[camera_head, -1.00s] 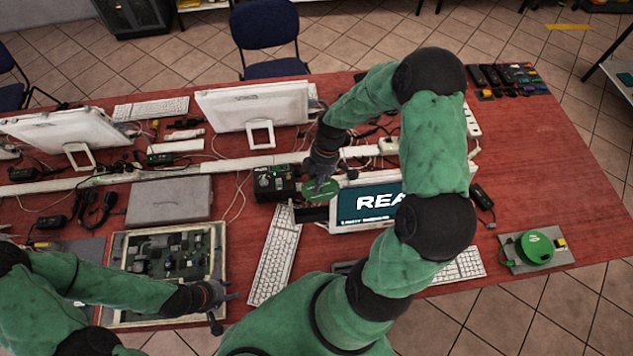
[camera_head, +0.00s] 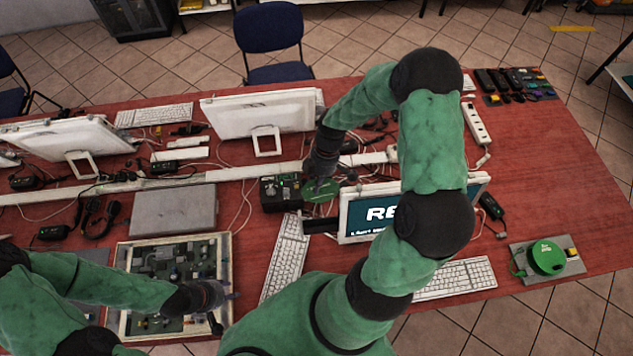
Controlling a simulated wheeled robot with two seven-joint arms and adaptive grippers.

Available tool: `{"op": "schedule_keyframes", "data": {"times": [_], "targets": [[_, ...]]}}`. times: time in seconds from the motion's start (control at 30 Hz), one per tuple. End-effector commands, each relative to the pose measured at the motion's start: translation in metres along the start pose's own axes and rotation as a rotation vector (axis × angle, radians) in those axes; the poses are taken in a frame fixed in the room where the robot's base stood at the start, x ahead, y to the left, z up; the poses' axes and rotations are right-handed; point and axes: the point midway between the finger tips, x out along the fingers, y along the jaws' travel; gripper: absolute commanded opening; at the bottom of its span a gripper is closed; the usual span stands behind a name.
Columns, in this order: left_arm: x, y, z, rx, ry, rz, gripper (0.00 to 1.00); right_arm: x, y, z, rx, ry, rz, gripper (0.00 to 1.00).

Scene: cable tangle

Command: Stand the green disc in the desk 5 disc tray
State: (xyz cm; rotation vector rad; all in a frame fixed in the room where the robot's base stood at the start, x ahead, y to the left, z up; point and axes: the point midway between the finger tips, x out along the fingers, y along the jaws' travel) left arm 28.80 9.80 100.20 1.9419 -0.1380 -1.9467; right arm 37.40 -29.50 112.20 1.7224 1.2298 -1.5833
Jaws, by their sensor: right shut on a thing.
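The green disc (camera_head: 322,194) is in my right gripper (camera_head: 318,183), which points down near the middle of the table. The disc lies between a black box and the left edge of the lit monitor. Part of the disc is hidden by the gripper. A dark flat piece (camera_head: 320,226) sticks out left of that monitor, below the disc in the picture; it may be the disc tray, but I cannot tell for sure. The disc appears apart from it. My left gripper (camera_head: 224,308) is open and empty over the circuit board at the lower left.
The black box (camera_head: 282,194) with a green display stands left of the disc. The lit monitor (camera_head: 375,215) is partly behind my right arm. A keyboard (camera_head: 287,258) lies in front. A green reel (camera_head: 546,257) rests on a plate at the right. Loose cables lie behind.

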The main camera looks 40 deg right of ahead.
Motion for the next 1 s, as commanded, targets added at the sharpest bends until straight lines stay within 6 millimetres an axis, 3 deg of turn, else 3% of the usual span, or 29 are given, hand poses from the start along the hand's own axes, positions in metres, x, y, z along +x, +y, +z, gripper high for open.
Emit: {"op": "schedule_keyframes", "data": {"times": [0.53,1.0], "targets": [[0.018,-0.006,-0.001,0.000,0.000,0.000,0.40,0.048,0.010,0.010,0.000,0.000,-0.002,0.00],[0.027,-0.010,-0.001,0.000,0.000,0.000,0.40,0.069,0.012,0.015,0.000,0.000,-0.002,0.00]]}}
